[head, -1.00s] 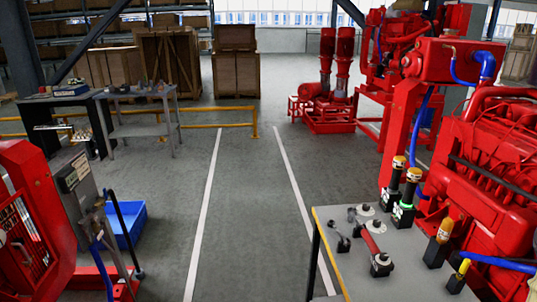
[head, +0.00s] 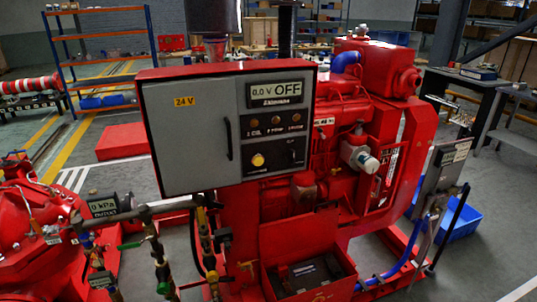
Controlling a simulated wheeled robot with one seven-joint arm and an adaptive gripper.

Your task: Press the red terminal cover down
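My gripper is not in view. A red open-topped box (head: 318,292) stands low at the front of the red pumpset, with dark block-like contents (head: 308,272) inside. A red panel (head: 298,236) rises at its back edge. I cannot make out a separate red terminal cover at this size. Above the box hangs a grey control cabinet (head: 190,135) with a red frame. Its display (head: 275,92) reads 0.0 V OFF, and a yellow 24 V label is on its door.
Pipes with valves (head: 155,245) and a red pump (head: 35,235) stand at the left front. A grey post with a label (head: 440,180), a blue bin (head: 460,222) and blue hose (head: 400,262) are at the right. Open floor lies at the lower right.

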